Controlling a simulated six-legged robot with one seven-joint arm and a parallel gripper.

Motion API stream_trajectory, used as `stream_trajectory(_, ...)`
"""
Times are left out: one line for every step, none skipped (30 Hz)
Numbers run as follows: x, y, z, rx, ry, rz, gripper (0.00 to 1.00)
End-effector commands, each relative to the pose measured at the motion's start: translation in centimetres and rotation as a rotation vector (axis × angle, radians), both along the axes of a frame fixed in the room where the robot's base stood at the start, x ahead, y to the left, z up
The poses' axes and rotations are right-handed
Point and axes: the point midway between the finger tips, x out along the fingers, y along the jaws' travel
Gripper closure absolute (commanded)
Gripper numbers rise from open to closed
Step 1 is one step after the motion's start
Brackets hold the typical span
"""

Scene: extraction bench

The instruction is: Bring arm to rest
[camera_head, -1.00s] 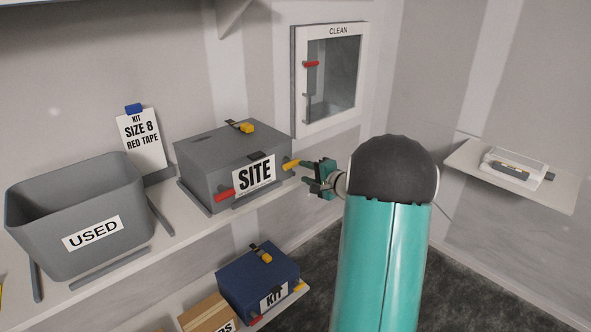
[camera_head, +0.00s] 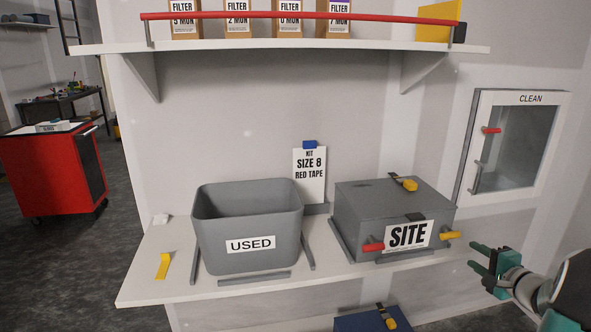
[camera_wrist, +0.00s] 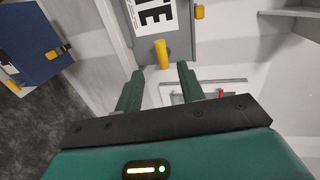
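My gripper (camera_head: 474,256) is at the lower right of the head view, to the right of the grey SITE box (camera_head: 364,218). Its two green fingers are apart, with nothing between them in the head view. The box's yellow handle (camera_head: 451,235) is just left of and above the fingertips, with a small gap. In the wrist view my gripper (camera_wrist: 158,80) is open, and the yellow handle (camera_wrist: 161,54) shows beyond the fingertips. My arm reaches in from the right edge of the head view.
A grey USED bin (camera_head: 245,252) and a card (camera_head: 309,177) stand on the white shelf (camera_head: 150,285). A blue kit box (camera_head: 352,322) is below. A CLEAN cabinet (camera_head: 477,150) is on the wall. A red-railed shelf (camera_head: 290,47) hangs above. A red cart (camera_head: 45,175) is far left.

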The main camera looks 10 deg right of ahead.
Motion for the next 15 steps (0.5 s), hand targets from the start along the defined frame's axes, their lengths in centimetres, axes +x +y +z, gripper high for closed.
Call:
stream_trajectory(0.4,1.4,0.6,-0.010,0.009,0.031,0.61)
stream_trajectory(0.7,2.5,0.9,-0.017,0.018,0.056,0.61)
stream_trajectory(1.0,4.2,1.4,-0.027,0.035,0.096,0.61)
stream_trajectory(1.3,5.9,1.7,-0.038,0.051,0.132,0.61)
stream_trajectory(1.5,7.7,2.2,-0.050,0.069,0.172,0.61)
stream_trajectory(1.6,10.3,2.8,-0.070,0.098,0.231,0.61)
stream_trajectory(1.6,12.4,3.2,-0.088,0.121,0.278,0.61)
stream_trajectory(1.5,14.5,3.5,-0.107,0.145,0.324,0.61)
stream_trajectory(1.2,17.3,4.0,-0.135,0.180,0.385,0.61)
stream_trajectory(0.8,19.3,4.2,-0.159,0.207,0.429,0.61)
stream_trajectory(0.3,21.2,4.4,-0.184,0.233,0.471,0.61)
stream_trajectory(-0.4,23.6,4.7,-0.219,0.267,0.526,0.61)
stream_trajectory(-1.0,25.3,4.9,-0.245,0.293,0.563,0.61)
stream_trajectory(-1.8,27.0,5.0,-0.274,0.319,0.601,0.61)
stream_trajectory(-2.8,29.0,5.1,-0.315,0.352,0.649,0.61)
